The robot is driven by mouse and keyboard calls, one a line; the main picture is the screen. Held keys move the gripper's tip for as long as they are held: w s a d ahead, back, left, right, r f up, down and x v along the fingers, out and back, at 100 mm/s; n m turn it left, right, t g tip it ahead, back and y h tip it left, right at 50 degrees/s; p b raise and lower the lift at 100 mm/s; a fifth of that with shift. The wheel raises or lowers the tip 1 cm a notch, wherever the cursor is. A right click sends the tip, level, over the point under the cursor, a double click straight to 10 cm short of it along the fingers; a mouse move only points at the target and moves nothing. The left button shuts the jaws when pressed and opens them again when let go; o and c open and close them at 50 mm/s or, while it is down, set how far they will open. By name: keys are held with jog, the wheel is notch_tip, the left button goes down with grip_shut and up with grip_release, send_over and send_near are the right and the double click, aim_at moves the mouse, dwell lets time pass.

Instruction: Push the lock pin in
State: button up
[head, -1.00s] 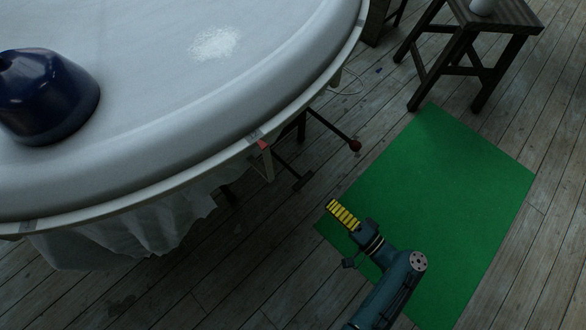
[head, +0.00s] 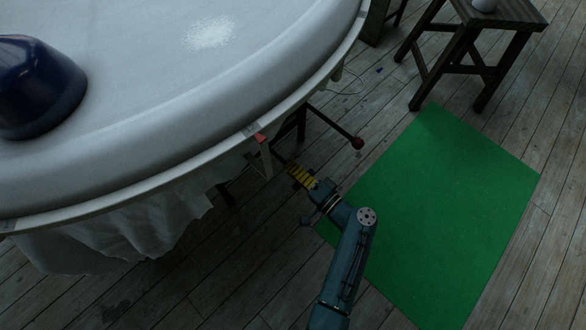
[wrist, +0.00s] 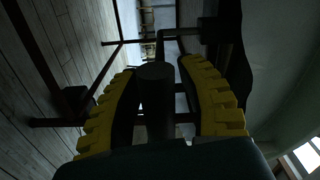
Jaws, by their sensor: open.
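My gripper (head: 296,172), with yellow ribbed fingers, is open beside the underside of the white round table (head: 190,108) in the head view. In the wrist view its fingers (wrist: 158,66) stand apart on both sides of a dark, blunt cylinder (wrist: 156,105). I cannot tell whether this cylinder is the lock pin, or whether a finger touches it. Beyond it, a dark bent bar (wrist: 172,34) and other frame parts show in dim light. No lock pin can be made out for sure in the head view.
White cloth (head: 130,232) hangs below the rim. A green mat (head: 440,215) lies on the plank floor, and a wooden stool (head: 470,45) stands at upper right. A dark blue pot (head: 38,85) sits on the table.

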grip_shut()
notch_tip(320, 180, up, 5)
jog(key=p, duration=0.3)
jog(key=shift+f+p, duration=0.1)
jog(key=shift+p, duration=0.3)
jog(key=shift+w, duration=0.1)
jog(key=shift+c, duration=0.5)
grip_release()
jog(key=shift+o, duration=0.5)
jog(key=shift+f, duration=0.1)
jog(key=v, duration=1.2)
